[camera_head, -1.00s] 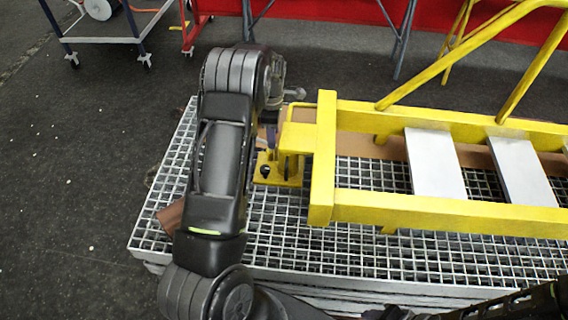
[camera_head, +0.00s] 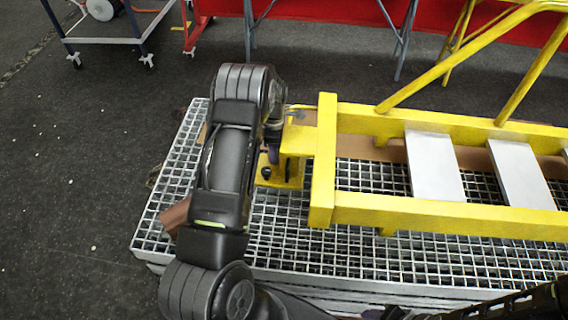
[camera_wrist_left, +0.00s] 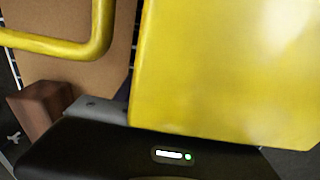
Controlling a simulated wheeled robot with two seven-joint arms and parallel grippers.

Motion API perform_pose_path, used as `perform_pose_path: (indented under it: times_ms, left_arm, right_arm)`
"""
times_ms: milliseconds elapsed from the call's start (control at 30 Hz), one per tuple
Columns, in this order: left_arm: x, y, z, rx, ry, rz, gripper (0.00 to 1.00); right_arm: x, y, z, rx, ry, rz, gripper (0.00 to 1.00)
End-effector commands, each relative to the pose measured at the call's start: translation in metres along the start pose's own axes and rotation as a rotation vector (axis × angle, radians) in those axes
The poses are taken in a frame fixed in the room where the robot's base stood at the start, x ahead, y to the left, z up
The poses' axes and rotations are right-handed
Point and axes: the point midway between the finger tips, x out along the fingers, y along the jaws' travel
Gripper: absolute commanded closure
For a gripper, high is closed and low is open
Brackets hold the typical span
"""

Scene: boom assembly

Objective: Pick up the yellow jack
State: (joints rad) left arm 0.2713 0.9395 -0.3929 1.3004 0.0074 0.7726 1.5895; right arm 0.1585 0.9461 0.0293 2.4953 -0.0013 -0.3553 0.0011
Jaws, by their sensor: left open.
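The yellow jack (camera_head: 285,165) stands at the left end of a yellow ladder-like frame (camera_head: 325,190), its base plate on the metal grating. In the left wrist view a large yellow block (camera_wrist_left: 230,70), which looks like part of the jack, fills the upper right very close to the gripper. My left gripper (camera_head: 276,140) is open right at the jack's left side, its fingers mostly hidden by my own wrist and the yellow block. I cannot tell whether the fingers touch the jack. My right gripper is out of view.
The frame and jack stand on stacked metal grating (camera_head: 265,225). A bent yellow bar (camera_wrist_left: 90,40), brown board (camera_wrist_left: 60,70) and wooden block (camera_wrist_left: 40,105) are close to the left gripper. A blue-legged cart (camera_head: 105,45) stands at the back left. The floor left is clear.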

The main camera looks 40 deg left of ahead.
Motion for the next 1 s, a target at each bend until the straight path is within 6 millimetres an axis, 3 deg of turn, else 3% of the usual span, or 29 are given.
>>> perform_pose_path:
  times_ms: [167,733,1000]
  left_arm:
    - [0.0145,0.0003,0.0002,0.0,-0.001,0.001,0.53]
    - [0.0143,0.0005,0.0003,-0.001,-0.001,0.002,0.53]
    - [0.0142,0.0005,0.0003,-0.001,-0.001,0.002,0.75]
  right_arm:
    - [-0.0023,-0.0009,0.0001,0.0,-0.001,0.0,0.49]
    - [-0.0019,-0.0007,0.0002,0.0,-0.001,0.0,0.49]
    - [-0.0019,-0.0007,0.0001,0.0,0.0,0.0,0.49]
